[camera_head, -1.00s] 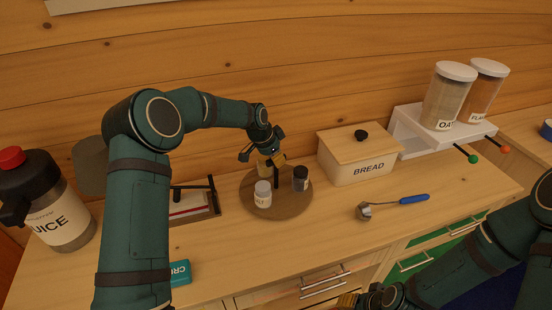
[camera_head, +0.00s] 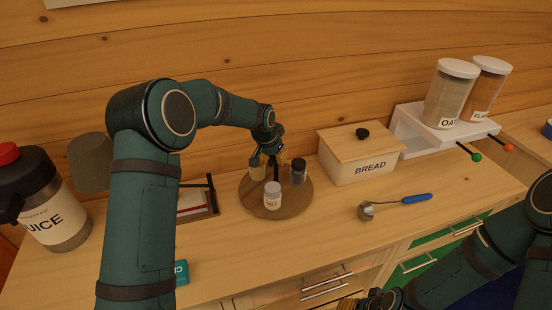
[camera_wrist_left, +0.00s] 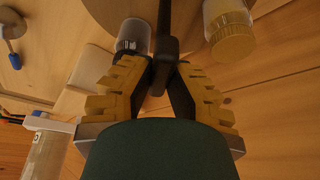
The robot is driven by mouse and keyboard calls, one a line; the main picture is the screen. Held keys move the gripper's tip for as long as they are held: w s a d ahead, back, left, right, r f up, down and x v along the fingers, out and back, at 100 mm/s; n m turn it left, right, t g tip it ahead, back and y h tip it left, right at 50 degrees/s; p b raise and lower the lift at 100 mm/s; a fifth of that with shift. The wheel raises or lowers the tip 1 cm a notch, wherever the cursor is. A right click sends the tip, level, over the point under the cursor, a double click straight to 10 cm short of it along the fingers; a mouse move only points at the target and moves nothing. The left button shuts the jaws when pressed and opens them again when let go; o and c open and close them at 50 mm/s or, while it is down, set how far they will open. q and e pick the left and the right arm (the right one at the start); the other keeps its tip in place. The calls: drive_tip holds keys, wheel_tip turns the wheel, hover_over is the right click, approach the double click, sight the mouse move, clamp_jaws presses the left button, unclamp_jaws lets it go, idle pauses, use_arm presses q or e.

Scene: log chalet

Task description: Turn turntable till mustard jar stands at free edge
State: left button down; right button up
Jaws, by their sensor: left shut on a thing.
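The round brown turntable (camera_head: 298,205) stands on the counter and carries three small jars. A jar with a mustard-yellow lid, which I take for the mustard jar (camera_head: 257,171), is at the back left; it also shows in the left wrist view (camera_wrist_left: 231,38). A white-lidded jar (camera_head: 272,198) stands at the front, and a black-lidded jar (camera_head: 298,173) at the right. My left gripper (camera_head: 274,160) is shut on the turntable's dark upright handle (camera_wrist_left: 167,45), between the jars. My right gripper (camera_head: 372,299) shows only partly at the bottom; its fingers are unclear.
A bread box (camera_head: 362,165) stands close to the right of the turntable. A framed item (camera_head: 196,204) lies to the left, with a juice jug (camera_head: 48,215) farther left. A blue-handled scoop (camera_head: 390,203) lies front right. The counter in front of the turntable is clear.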

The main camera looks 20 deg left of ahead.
use_arm(q)
drive_tip(key=shift+f+n+y+b, duration=0.2)
drive_tip(key=shift+n+y+b, duration=0.4)
drive_tip(key=shift+n, duration=0.9)
drive_tip(key=shift+s+n+y+b, duration=0.1)
drive_tip(key=shift+n+y+b, duration=0.4)
drive_tip(key=shift+n, duration=1.1)
drive_tip(key=shift+n+y, duration=0.7)
drive_tip(key=shift+n, duration=0.8)
drive_tip(key=shift+n+g+y, duration=0.5)
drive_tip(key=shift+n, duration=1.1)
drive_tip(key=shift+n+g+y+p, duration=0.55)
drive_tip(key=shift+n+p, duration=0.3)
drive_tip(key=shift+n, duration=1.35)
drive_tip(key=shift+n+g+p, duration=0.65)
drive_tip(key=shift+n+g, duration=0.1)
drive_tip(key=shift+n, duration=0.95)
drive_tip(key=shift+n+g+p, duration=0.9)
drive_tip(key=shift+n, duration=1.5)
drive_tip(key=shift+n+g+p, duration=0.5)
drive_tip(key=shift+n, duration=1.5)
